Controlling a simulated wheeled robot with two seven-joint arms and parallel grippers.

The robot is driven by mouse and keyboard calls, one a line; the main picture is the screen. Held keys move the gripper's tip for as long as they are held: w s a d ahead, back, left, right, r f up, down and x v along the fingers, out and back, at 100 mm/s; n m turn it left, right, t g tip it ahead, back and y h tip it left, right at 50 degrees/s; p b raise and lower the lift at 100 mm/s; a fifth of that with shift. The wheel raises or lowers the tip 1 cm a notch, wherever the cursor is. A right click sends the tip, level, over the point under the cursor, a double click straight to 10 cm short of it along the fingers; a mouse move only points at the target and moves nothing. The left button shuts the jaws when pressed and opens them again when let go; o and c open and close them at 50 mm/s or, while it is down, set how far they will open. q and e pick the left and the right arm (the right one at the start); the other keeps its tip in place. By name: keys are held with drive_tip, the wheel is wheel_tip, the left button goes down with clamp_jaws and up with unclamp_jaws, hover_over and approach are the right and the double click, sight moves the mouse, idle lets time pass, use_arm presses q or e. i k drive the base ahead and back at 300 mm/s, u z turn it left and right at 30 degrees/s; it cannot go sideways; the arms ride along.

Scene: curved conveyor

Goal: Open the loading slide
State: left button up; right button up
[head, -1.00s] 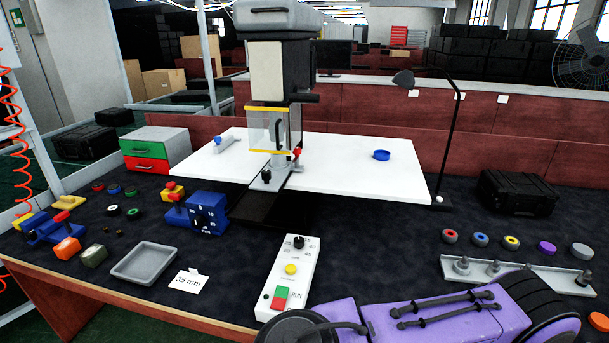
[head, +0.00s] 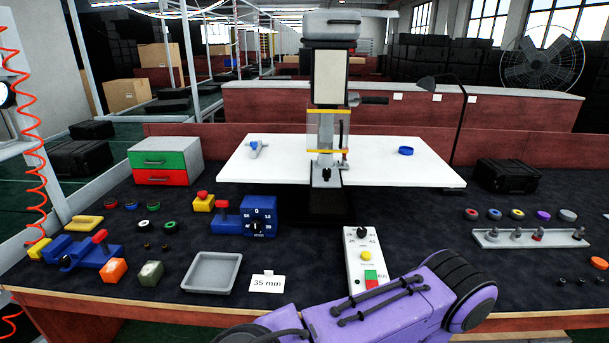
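The press-like machine (head: 332,75) stands at the middle of the bench. Its clear guard (head: 327,134) with yellow edges hangs over the work spot. Below the guard, a grey slide-like part (head: 326,180) with a dark knob lies at the front middle of the white table plate (head: 270,168). I cannot tell for sure that this is the loading slide, or how far it is drawn out. My purple arm crosses the lower right. Neither gripper shows.
In front are a control box (head: 364,270), a blue dial box (head: 260,216), a grey tray (head: 212,271) and a "35 mm" card (head: 266,283). A green and red drawer unit (head: 166,160) stands left. A black case (head: 507,176) and a rack of posts (head: 529,238) are right.

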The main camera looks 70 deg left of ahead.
sight(329, 177)
drive_tip(key=u, duration=1.65)
